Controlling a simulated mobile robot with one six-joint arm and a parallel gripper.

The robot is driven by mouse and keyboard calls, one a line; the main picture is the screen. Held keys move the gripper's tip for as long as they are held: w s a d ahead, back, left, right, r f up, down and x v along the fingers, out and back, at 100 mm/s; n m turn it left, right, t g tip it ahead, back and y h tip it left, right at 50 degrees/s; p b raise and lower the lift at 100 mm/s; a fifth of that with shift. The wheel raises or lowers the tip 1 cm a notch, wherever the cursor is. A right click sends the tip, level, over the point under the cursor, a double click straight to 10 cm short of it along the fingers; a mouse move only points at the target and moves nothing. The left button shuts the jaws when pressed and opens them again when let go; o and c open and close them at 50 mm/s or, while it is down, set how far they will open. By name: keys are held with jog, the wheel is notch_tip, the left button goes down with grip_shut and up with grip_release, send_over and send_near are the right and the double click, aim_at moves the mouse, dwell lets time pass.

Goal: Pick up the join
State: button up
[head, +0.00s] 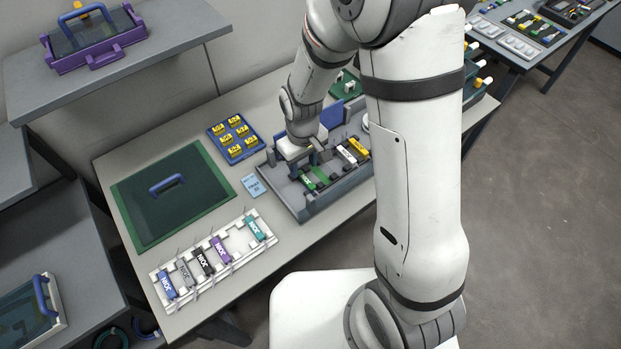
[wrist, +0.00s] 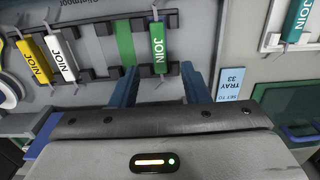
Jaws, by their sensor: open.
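My gripper (head: 314,154) is open over the grey splicing tray (head: 318,203). In the wrist view its two blue fingers (wrist: 160,76) are apart, with a green join (wrist: 158,48) just ahead of the gap between them. This green join (head: 307,181) lies at the near left of the tray in the head view. A white join (wrist: 60,57) and a yellow join (wrist: 33,60) sit farther along the same tray. The head view also shows the white join (head: 346,153) and the yellow join (head: 358,147). The gap between the fingers looks empty.
A white rack (head: 207,276) at the front holds blue, grey, black, purple and teal joins. A dark green case (head: 172,192) with a blue handle lies left. A blue tray of yellow blocks (head: 235,137) and a light blue card (head: 254,186) are near the splicing tray.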

aim_at(306, 179)
jog(key=f, duration=0.3)
jog(key=shift+s+d+f+p, duration=0.3)
jog(key=shift+f, duration=0.55)
jog(key=shift+c, duration=0.2)
jog(key=c, duration=0.8)
